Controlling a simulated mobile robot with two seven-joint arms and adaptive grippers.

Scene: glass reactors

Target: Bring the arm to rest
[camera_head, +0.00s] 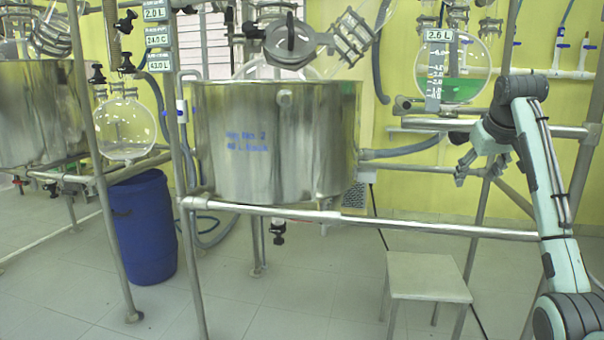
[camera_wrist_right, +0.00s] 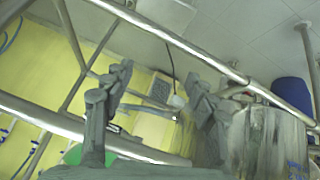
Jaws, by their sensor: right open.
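My right arm comes in from the right in the head view. Its gripper (camera_head: 474,170) hangs open and empty in front of the metal frame, to the right of the large steel vessel (camera_head: 270,180) and below the round flask with green liquid (camera_head: 455,88). In the right wrist view the two fingers of the right gripper (camera_wrist_right: 160,105) stand apart with nothing between them. The steel vessel also shows in the wrist view (camera_wrist_right: 275,145), at the lower right behind a finger. My left gripper is not in view.
A horizontal frame rail (camera_head: 370,222) runs in front of the vessel and close below the right gripper. A small stool (camera_head: 428,277) stands on the floor beneath. A blue barrel (camera_head: 143,227) and a clear round flask (camera_head: 125,128) are at the left. The front floor is mostly clear.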

